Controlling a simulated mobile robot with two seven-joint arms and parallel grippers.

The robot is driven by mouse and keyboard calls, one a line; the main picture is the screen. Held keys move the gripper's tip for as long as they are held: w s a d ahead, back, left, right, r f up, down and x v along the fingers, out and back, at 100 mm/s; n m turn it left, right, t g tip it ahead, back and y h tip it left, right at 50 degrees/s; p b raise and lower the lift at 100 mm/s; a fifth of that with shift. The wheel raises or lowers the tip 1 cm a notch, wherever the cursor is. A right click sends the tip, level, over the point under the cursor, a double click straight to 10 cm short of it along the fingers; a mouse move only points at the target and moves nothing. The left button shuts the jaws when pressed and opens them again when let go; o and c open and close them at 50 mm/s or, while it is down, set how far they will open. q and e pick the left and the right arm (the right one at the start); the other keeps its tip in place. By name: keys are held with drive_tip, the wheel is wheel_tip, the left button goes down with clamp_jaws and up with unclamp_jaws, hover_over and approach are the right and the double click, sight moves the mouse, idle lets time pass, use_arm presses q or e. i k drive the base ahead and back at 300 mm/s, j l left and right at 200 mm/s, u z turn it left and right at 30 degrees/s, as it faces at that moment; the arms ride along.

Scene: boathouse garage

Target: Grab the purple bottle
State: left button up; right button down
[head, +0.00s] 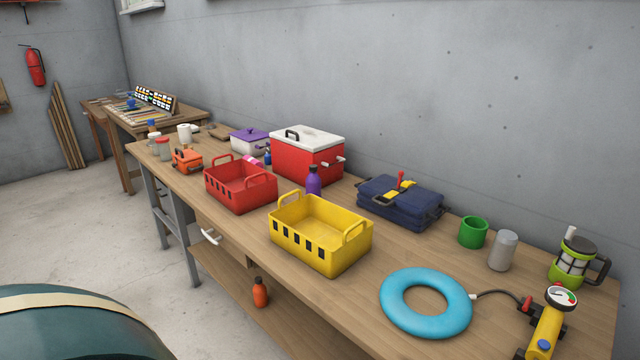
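The purple bottle (313,182) stands upright on the wooden workbench, with a dark cap on top. It is behind the yellow basket (345,256), whose back rim hides the bottle's lower part. The red basket (238,190) is to its left and the red cooler with a white lid (305,160) is behind it. Neither of my grippers shows in the head view.
On the workbench (465,265), a folded navy bundle (395,205) lies right of the bottle. A blue ring (389,304), green cup (473,232), grey can (503,251), French press (573,262) and yellow pump (544,334) fill the right end. An orange bottle (260,293) stands on the lower shelf.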

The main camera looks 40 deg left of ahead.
sight(313, 180)
drive_tip(key=j+z, duration=0.15)
drive_tip(key=j, duration=0.3)
drive_tip(key=j+z, duration=0.15)
drive_tip(key=j, duration=0.35)
drive_tip(key=j+z, duration=0.15)
drive_tip(key=j, duration=0.3)
drive_tip(key=k+j+z, duration=0.2)
drive_tip(key=j, duration=0.25)
drive_tip(key=j+z, duration=0.15)
drive_tip(key=j, duration=0.3)
drive_tip(key=k+j+z, duration=0.15)
drive_tip(key=j, duration=0.3)
drive_tip(key=j+z, duration=0.15)
drive_tip(key=j, duration=0.3)
drive_tip(key=k, duration=0.05)
